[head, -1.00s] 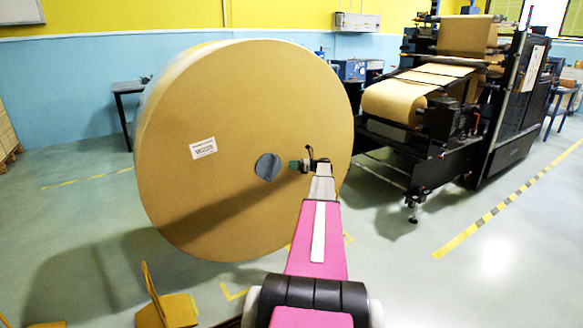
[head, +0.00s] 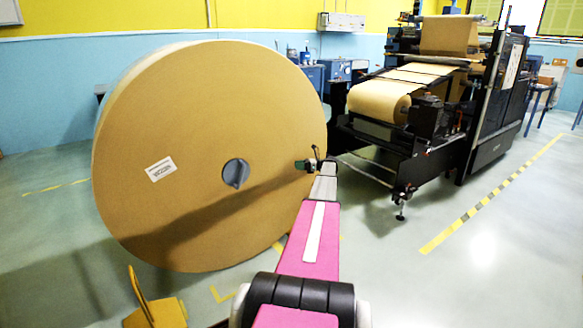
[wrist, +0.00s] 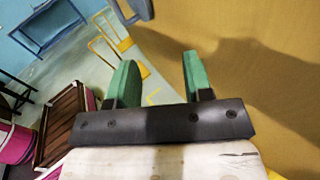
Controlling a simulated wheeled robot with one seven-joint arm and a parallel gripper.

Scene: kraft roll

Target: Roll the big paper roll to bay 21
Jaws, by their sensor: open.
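The big paper roll (head: 200,110) stands on edge, brown, its flat face towards me. A grey core plug (head: 236,173) sits at its centre and a white label (head: 161,170) left of that. My gripper (head: 304,165) is in front of the face near its right rim. In the wrist view its green fingers (wrist: 157,62) are apart with nothing between them, and the roll (wrist: 235,60) fills the right side. I cannot tell whether the fingers touch the paper. No bay number is readable; yellow corner marks (head: 222,295) lie on the floor below the roll.
A yellow chock-like piece (head: 155,308) is on the floor at lower left, near the roll's foot. A black machine (head: 420,130) with a smaller paper roll (head: 378,102) stands at right. Floor is clear left of the roll and right of the striped line (head: 490,195).

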